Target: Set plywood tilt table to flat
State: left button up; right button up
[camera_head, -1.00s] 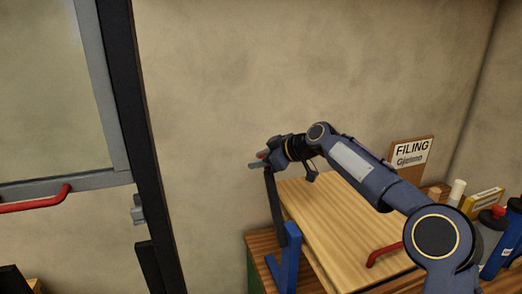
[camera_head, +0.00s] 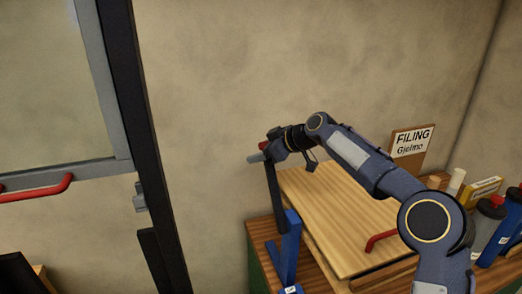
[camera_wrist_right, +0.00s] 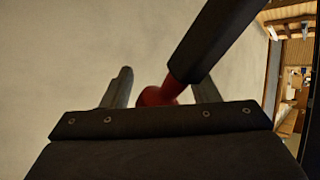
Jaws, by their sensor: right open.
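The plywood tilt table (camera_head: 335,220) is a light wood board on the bench at the lower right, with a red handle (camera_head: 383,239) at its front. It looks slightly inclined; I cannot tell its exact angle. A blue bracket (camera_head: 291,250) stands at its left side. A dark lever (camera_head: 276,200) rises there, with a red knob at its top end. My right gripper (camera_head: 259,157) is at that end. In the right wrist view its open fingers stand either side of the red knob (camera_wrist_right: 158,94), and the dark lever bar (camera_wrist_right: 222,42) crosses the view. Contact is unclear. My left gripper is out of view.
A window frame with a red handle (camera_head: 38,190) is at the left. The wall behind is bare.

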jog(key=shift+r, duration=0.15)
jog(key=shift+s+d+r, duration=0.1)
jog(key=b+v, duration=0.2)
jog(key=v, duration=0.5)
jog(key=shift+s+b, duration=0.15)
jog(key=shift+b, duration=0.2)
jog(key=shift+d, duration=0.2)
